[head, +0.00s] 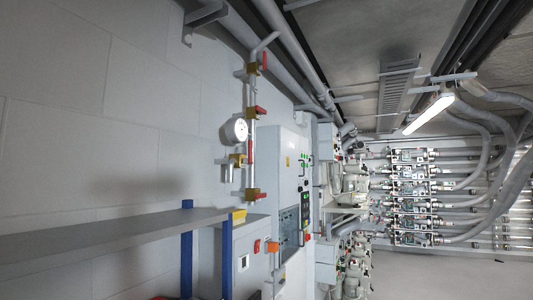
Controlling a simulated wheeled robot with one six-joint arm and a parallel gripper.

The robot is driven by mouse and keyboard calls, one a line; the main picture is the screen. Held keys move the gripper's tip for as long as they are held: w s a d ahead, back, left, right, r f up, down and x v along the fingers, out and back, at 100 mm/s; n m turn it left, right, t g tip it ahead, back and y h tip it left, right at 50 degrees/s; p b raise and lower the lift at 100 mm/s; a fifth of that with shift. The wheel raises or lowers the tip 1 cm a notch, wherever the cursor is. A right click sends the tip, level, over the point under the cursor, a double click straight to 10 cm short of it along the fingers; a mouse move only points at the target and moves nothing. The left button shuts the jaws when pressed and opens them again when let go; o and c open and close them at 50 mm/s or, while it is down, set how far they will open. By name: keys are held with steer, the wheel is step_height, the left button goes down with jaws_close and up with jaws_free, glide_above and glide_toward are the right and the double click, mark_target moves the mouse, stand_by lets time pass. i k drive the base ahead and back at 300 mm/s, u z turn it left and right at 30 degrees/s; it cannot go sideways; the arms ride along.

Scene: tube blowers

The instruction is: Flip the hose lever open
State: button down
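A thin pipe (251,130) runs up the wall in the middle of the head view. It carries several brass valves with red lever handles. One red lever (264,60) is near the top, another red lever (260,110) is halfway up, and another (257,196) is at the bottom. A longer red handle (250,150) lies along the pipe. I cannot tell which one is the hose lever, or whether each is open or shut. My gripper is not in view.
A round white gauge (236,130) sticks out beside the pipe. A grey shelf (110,240) with a blue post (187,250) spans the lower left. A control cabinet (287,185) stands to the right of the pipe. Free floor (430,275) shows at the lower right.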

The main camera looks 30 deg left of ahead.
mark_target(249, 160)
steer(key=i, duration=2.75)
steer(key=u, duration=3.85)
steer(key=i, duration=0.5)
